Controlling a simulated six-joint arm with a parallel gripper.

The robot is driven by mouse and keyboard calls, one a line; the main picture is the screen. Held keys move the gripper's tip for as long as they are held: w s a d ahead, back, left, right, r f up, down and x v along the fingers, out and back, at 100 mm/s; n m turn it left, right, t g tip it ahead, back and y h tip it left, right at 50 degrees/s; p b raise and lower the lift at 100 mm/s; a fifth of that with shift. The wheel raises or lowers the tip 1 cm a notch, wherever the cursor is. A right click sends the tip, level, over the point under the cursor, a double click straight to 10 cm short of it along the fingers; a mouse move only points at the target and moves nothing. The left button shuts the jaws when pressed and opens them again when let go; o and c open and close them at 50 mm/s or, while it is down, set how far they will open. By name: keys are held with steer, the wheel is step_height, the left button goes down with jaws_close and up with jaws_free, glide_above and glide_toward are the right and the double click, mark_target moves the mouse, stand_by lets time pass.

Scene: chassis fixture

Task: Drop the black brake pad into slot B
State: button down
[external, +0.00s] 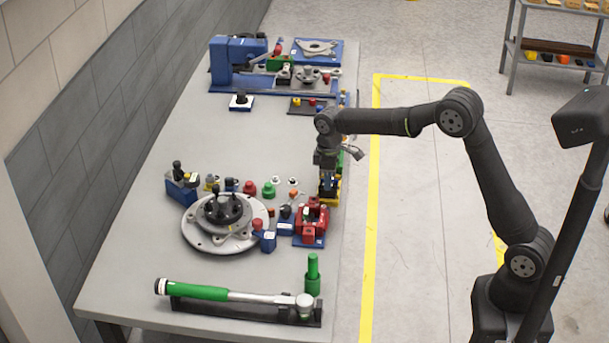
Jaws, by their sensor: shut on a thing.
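My gripper (328,184) points down near the right edge of the grey table (140,240), just behind the red fixture. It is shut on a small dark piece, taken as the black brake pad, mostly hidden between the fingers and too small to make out. A yellow part (329,199) shows right at and below the fingertips; I cannot tell whether the pad touches it. The red fixture (312,222) on a blue base stands just in front of the gripper. No slot label is readable, so I cannot tell which opening is slot B.
A round silver hub (194,236) with a black top stands left of the red fixture. A green-handled torque wrench (210,291) lies in front, beside a green post (313,275). Small coloured parts crowd the middle. A blue vise (235,62) stands at the back.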

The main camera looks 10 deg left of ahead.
steer(key=shift+r, duration=0.4)
steer(key=shift+r, duration=0.1)
steer(key=shift+r, duration=1.4)
steer(key=s+a+r+m, duration=0.1)
steer(key=s+r+m, duration=0.2)
steer(key=s+m, duration=0.45)
steer(key=s+a+r+m, duration=0.1)
steer(key=s+r+m, duration=0.25)
steer(key=m, duration=0.75)
step_height(320, 180, down, 6)
steer(key=shift+s, duration=0.35)
steer(key=shift+a+f+n, duration=0.1)
steer(key=shift+f+n, duration=0.05)
steer(key=shift+n, duration=0.1)
